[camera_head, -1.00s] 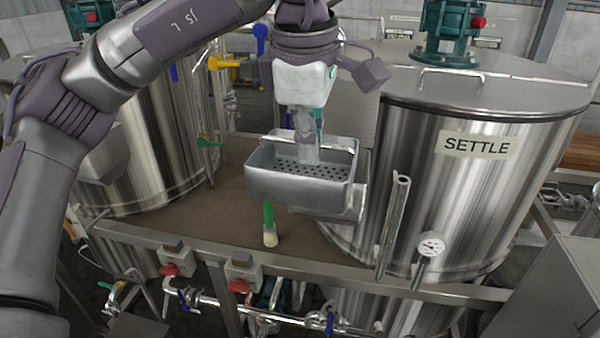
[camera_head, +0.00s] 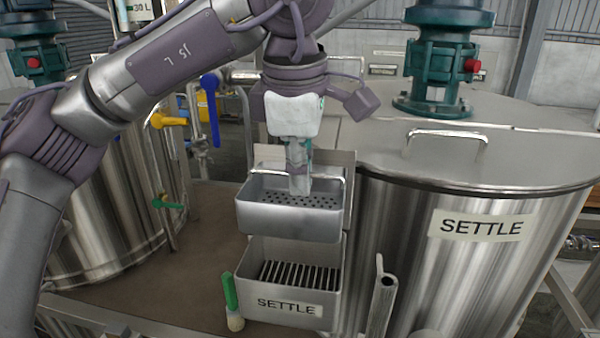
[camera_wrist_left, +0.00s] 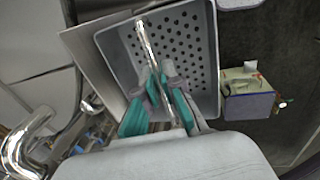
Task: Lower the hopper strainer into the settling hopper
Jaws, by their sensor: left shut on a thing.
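The hopper strainer (camera_head: 290,222) is a grey metal basket with a perforated floor and a bar handle. My left gripper (camera_head: 300,182) is shut on that handle and holds the strainer roughly level. The settling hopper (camera_head: 265,304) is an open grey metal box labelled SETTLE with a slatted grate inside, fixed beside the large tank. The strainer hangs above the hopper, apart from the grate, and hides the hopper's rear. In the left wrist view the teal fingers (camera_wrist_left: 163,98) close on the bar over the strainer's holed floor (camera_wrist_left: 190,45). My right gripper is not in view.
The large SETTLE tank (camera_head: 470,270) stands close on the right, with an upright pipe (camera_head: 382,300) near the hopper. A green-handled brush (camera_head: 231,300) is at the hopper's left. Another steel tank (camera_head: 100,210) stands at left, with open brown deck (camera_head: 190,270) between.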

